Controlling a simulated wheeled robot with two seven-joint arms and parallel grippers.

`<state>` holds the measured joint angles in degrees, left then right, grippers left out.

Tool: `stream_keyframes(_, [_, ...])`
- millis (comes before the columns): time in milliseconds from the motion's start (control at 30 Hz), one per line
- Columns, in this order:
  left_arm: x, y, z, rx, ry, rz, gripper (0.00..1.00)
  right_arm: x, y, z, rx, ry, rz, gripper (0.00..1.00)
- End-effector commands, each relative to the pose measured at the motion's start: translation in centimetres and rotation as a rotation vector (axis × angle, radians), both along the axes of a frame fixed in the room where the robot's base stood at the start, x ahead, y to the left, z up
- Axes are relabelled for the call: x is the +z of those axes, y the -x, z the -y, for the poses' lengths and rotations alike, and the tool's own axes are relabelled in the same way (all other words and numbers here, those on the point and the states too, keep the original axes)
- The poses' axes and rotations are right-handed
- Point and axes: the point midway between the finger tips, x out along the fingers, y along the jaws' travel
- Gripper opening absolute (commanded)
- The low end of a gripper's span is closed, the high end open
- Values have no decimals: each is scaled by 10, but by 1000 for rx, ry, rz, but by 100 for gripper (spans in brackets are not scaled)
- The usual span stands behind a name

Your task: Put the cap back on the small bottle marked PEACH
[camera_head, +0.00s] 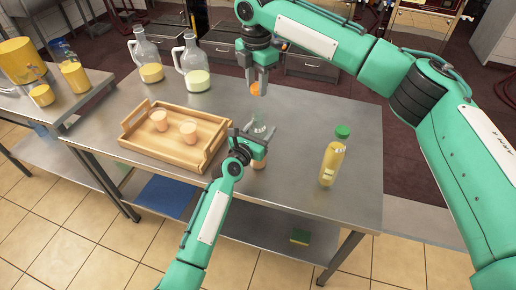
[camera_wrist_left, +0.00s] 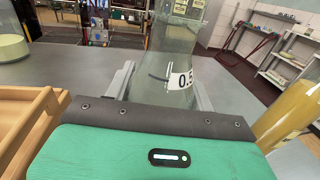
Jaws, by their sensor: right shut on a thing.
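A clear small bottle (camera_head: 260,125) stands on the metal table right of the tray, its peach-coloured lower part (camera_head: 259,164) showing below my left gripper. The left wrist view shows its glass (camera_wrist_left: 172,60) with a white label reading "0.5"; no PEACH marking is legible. My left gripper (camera_head: 254,143) is around the bottle, its fingers apart on either side; contact is not clear. My right gripper (camera_head: 258,86) is shut on an orange cap (camera_head: 255,90), above the bottle and apart from it.
A wooden tray (camera_head: 164,160) with two peach-coloured containers (camera_head: 188,131) is to the left. Two glass jugs (camera_head: 195,78) stand behind. A yellow bottle with a green cap (camera_head: 331,163) stands to the right. The table's front right is clear.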

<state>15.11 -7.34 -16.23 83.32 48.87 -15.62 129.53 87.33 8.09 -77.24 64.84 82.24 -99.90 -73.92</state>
Motion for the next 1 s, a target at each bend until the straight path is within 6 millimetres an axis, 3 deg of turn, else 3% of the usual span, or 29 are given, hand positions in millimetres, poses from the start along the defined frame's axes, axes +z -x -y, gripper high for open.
stream_keyframes(33, [0,0,0,0,0,0,36,0,0,0,0,0,0,14])
stream_keyframes(133, [0,0,0,0,0,0,16,0,0,0,0,0,0,14])
stream_keyframes(167, [0,0,0,0,0,0,14,0,0,0,0,0,0,14])
stream_keyframes(333, [0,0,0,0,0,0,14,-10,0,0,0,-1,-1,14])
stream_keyframes(600, [0,0,0,0,0,0,14,-47,1,0,0,-8,6,14])
stream_keyframes(1000, [0,0,0,0,0,-1,14,-49,0,0,0,-8,9,14])
